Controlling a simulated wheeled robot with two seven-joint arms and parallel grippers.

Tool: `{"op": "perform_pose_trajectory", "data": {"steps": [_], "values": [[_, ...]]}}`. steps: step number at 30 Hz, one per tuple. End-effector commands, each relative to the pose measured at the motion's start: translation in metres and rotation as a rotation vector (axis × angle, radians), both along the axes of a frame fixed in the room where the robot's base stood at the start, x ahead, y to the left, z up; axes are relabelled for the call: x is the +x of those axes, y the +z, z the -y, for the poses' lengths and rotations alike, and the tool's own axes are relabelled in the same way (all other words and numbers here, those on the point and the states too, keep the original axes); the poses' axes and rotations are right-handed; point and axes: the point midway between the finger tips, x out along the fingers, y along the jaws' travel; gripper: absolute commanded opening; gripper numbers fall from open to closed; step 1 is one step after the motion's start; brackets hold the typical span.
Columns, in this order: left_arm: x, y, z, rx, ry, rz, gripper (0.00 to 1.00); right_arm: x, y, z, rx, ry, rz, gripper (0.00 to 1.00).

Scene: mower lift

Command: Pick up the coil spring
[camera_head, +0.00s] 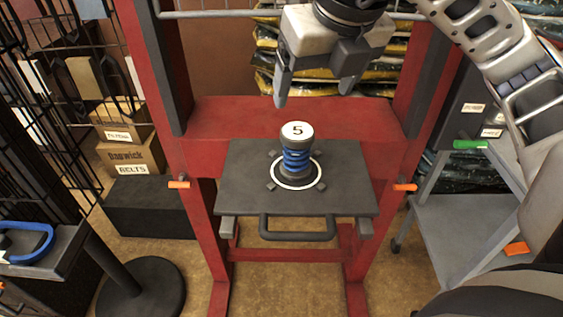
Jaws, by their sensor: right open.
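The blue coil spring (296,160) stands upright on the dark plate (238,185) of the red lift. A pale cap marked "5" (298,131) sits on top of it, and a white ring surrounds its dark base. My right gripper (315,95) is above and slightly behind the spring, near the top of the picture. Its two fingers point down, apart and empty, with a gap to the cap. My left gripper is not in view.
The red lift frame (220,118) has uprights on both sides and a dark handle (297,236) at the plate's front. Orange pins (178,184) stick out at its sides. A grey cart (460,235) stands right. A blue-handled object (28,243) lies on a stand at left.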

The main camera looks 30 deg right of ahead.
Motion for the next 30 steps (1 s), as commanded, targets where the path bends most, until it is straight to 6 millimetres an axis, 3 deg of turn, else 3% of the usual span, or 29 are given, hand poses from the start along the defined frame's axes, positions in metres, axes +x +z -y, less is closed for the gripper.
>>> {"op": "perform_pose_trajectory", "data": {"steps": [3, 12, 20, 30], "values": [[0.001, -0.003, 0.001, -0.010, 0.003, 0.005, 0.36, 0.008, -0.026, 0.002, -0.002, -0.001, -0.011, 0.79], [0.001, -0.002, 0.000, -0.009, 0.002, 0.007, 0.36, 0.032, -0.079, 0.003, 0.000, 0.007, -0.010, 0.79], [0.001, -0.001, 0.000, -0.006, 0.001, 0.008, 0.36, 0.040, -0.096, 0.005, 0.000, 0.007, -0.008, 0.79], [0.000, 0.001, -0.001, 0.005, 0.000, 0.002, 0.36, 0.057, -0.137, 0.008, 0.002, 0.009, -0.010, 0.79]]}}
